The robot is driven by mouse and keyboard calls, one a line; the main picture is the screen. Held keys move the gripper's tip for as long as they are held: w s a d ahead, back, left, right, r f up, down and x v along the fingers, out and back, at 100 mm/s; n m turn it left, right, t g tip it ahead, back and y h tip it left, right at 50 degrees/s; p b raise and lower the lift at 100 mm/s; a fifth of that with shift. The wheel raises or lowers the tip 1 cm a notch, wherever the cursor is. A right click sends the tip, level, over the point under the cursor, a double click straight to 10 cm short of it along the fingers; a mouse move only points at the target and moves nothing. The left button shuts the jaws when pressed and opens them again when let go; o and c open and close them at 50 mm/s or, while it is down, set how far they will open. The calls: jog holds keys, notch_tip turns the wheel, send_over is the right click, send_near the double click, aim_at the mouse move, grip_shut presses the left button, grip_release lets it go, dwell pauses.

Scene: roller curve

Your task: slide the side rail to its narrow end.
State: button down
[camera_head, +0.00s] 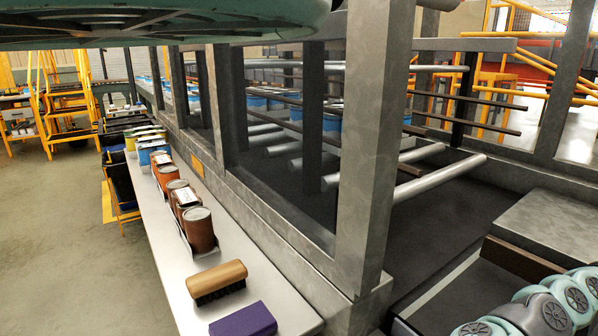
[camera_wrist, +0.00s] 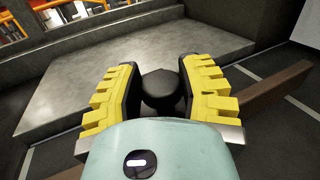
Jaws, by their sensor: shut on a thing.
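The side rail is a dark brown bar. In the head view it (camera_head: 520,260) lies at the lower right, beside a grey block and partly hidden by my arm. In the wrist view the rail (camera_wrist: 278,88) runs diagonally behind my gripper, with its middle hidden. My gripper (camera_wrist: 160,80) has its yellow ridged fingers on either side of a round black knob (camera_wrist: 161,92), and is shut on it. The knob appears to stand over the rail line, but its joint to the rail is hidden. In the head view my gripper is out of frame.
A grey block (camera_head: 552,222) with a flat top lies beside the rail; it also fills the upper left of the wrist view. A pale line (camera_head: 440,290) crosses the dark surface. A grey post (camera_head: 372,150) stands left. A ledge holds a brush (camera_head: 217,282) and a purple block (camera_head: 243,320).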

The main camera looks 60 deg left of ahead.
jog(key=shift+s+a, duration=0.1)
jog(key=shift+s, duration=0.15)
jog(key=shift+r, duration=0.1)
jog(key=c, duration=0.5)
grip_release()
jog(key=shift+s, duration=0.1)
jog(key=shift+c, duration=0.2)
jog(key=v, duration=1.2)
